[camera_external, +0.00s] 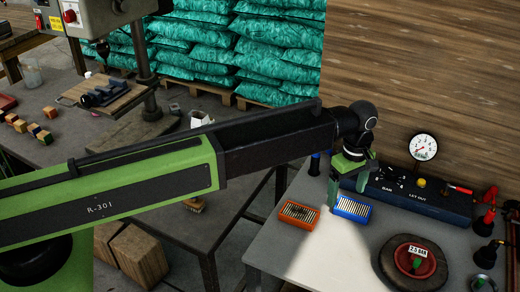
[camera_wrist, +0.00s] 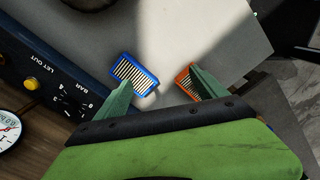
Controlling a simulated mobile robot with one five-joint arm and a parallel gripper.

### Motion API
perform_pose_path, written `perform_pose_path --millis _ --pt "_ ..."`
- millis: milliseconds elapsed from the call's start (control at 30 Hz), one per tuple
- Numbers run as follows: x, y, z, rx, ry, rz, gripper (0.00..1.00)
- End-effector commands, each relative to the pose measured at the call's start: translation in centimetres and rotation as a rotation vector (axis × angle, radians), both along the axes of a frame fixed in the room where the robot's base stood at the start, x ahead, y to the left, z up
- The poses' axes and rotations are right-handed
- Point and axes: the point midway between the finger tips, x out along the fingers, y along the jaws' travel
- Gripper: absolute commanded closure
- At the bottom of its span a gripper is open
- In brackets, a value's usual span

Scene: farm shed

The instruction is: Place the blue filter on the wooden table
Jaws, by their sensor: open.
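The blue filter (camera_external: 354,208) lies flat on a pale grey table (camera_external: 290,262), right of an orange filter (camera_external: 298,215). My gripper (camera_external: 347,195) is open and empty, pointing down above the blue filter. In the wrist view, the blue filter (camera_wrist: 133,73) shows beside the left fingertip, which covers part of it. The orange filter (camera_wrist: 184,78) is partly hidden behind the right finger of my gripper (camera_wrist: 160,76). A dark-topped table (camera_external: 240,190) stands to the left, partly hidden by my arm; I cannot tell if it is the wooden one.
A blue control box (camera_external: 425,197) with a gauge (camera_external: 423,147) stands behind the filters. A round dark disc (camera_external: 413,262) with a red centre lies at the right. Coloured blocks (camera_external: 40,130) and a drill press (camera_external: 150,70) are on the left. The pale table's front is clear.

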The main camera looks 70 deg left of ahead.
Motion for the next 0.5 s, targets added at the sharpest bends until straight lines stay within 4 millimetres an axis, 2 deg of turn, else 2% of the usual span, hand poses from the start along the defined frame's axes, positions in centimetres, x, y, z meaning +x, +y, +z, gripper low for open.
perform_pose_path --millis 33,200,333,400,500 --pt "-4.1 -1.7 0.0 0.0 0.0 -0.196 0.19" --pt "-13.3 -5.8 0.0 -0.001 0.0 -0.948 0.19" --pt "-18.6 -7.7 0.0 -0.001 -0.001 -1.411 0.19" --pt "-20.4 -8.3 0.0 -0.001 -0.001 -1.581 0.19" --pt "-21.7 -8.8 0.0 -0.001 -0.001 -1.724 0.19"
